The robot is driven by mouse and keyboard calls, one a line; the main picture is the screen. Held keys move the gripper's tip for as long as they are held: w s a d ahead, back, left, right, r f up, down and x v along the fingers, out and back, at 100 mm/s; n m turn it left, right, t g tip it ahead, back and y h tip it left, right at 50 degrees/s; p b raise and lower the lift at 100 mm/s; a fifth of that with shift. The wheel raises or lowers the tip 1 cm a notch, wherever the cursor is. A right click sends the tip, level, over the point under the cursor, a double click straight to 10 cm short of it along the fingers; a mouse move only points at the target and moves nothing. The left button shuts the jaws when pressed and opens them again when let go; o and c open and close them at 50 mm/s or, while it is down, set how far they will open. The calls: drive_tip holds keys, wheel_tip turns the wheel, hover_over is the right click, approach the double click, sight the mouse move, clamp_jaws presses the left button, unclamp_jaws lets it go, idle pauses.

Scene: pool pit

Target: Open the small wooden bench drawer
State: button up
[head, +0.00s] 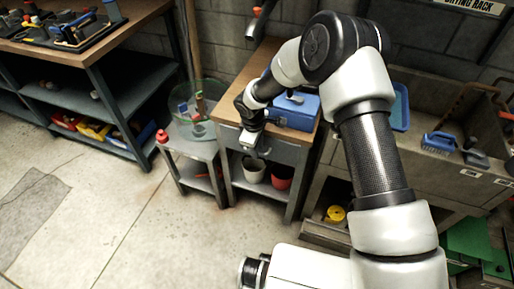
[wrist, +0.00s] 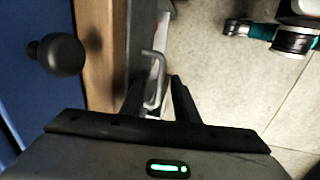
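The small wooden-topped bench (head: 242,88) stands at the centre of the head view. Its grey drawer front (head: 285,152) is just below the top and looks closed, partly hidden by my arm. My gripper (head: 250,142) is at the drawer front, pointing down. In the wrist view the pale metal drawer handle (wrist: 154,62) sticks out from the grey front (wrist: 142,30), beside the wooden edge (wrist: 100,50). My open gripper (wrist: 158,90) has its two dark fingers apart, with the handle's bar between them. I cannot tell whether either finger touches it.
A blue case (head: 298,112) sits on the bench top. A white pot (head: 253,170) and a red pot (head: 281,177) stand on the shelf below. A small grey stand (head: 190,148) with a red-topped item is close on the left. The floor (head: 110,215) in front is clear.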

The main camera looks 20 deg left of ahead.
clamp_jaws()
drive_tip(key=s+a+b, duration=0.1)
drive_tip(key=s+b, duration=0.5)
drive_tip(key=s, duration=1.3)
drive_tip(key=shift+a, duration=0.25)
drive_tip(key=shift+s, duration=0.1)
unclamp_jaws()
